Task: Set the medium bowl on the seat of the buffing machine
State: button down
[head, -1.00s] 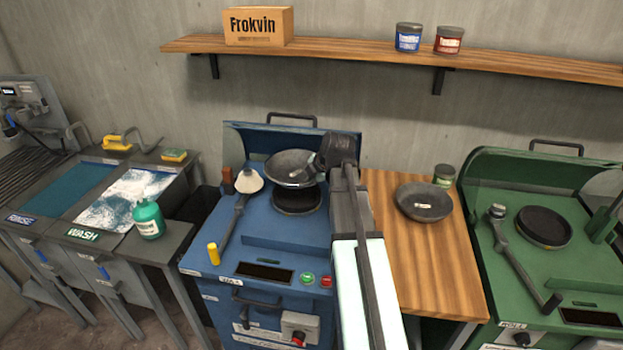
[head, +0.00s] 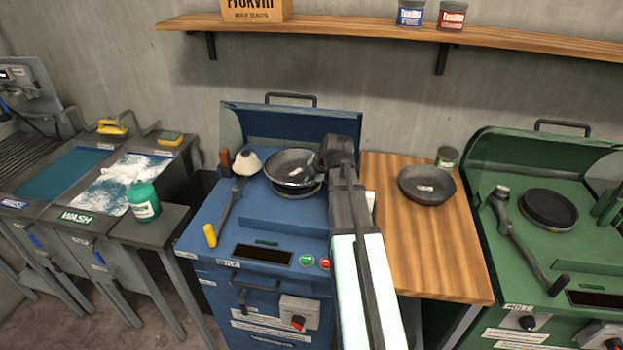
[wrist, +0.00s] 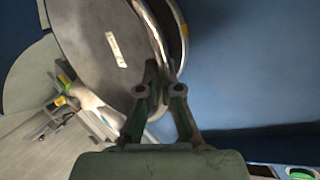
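A dark grey bowl (head: 291,166) with a white label inside is over the round seat (head: 302,189) of the blue buffing machine (head: 285,225). The bowl covers most of the seat; I cannot tell whether they touch. My gripper (head: 321,161) is at the bowl's right side. In the wrist view, the fingers of my gripper (wrist: 158,72) are closed together on the rim of the bowl (wrist: 100,45). The dark edge of the seat (wrist: 183,40) shows just beyond that rim. My arm hides part of the machine's right side.
A second dark bowl (head: 427,184) and a small jar (head: 447,157) stand on the wooden table (head: 440,250) to the right. A green machine (head: 510,255) with an empty seat (head: 548,208) is farther right. A white-headed lever (head: 247,163) stands left of the held bowl.

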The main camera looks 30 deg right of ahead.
dwell(0.8)
jog(key=c, duration=1.2)
grip_release()
jog(key=shift+c, duration=0.2)
jog(key=shift+s+r, duration=0.1)
jog(key=shift+s, duration=0.05)
jog(key=v, duration=1.1)
jog(key=shift+s+r, duration=0.2)
jog(key=shift+r, duration=0.15)
jog(key=shift+a, duration=0.1)
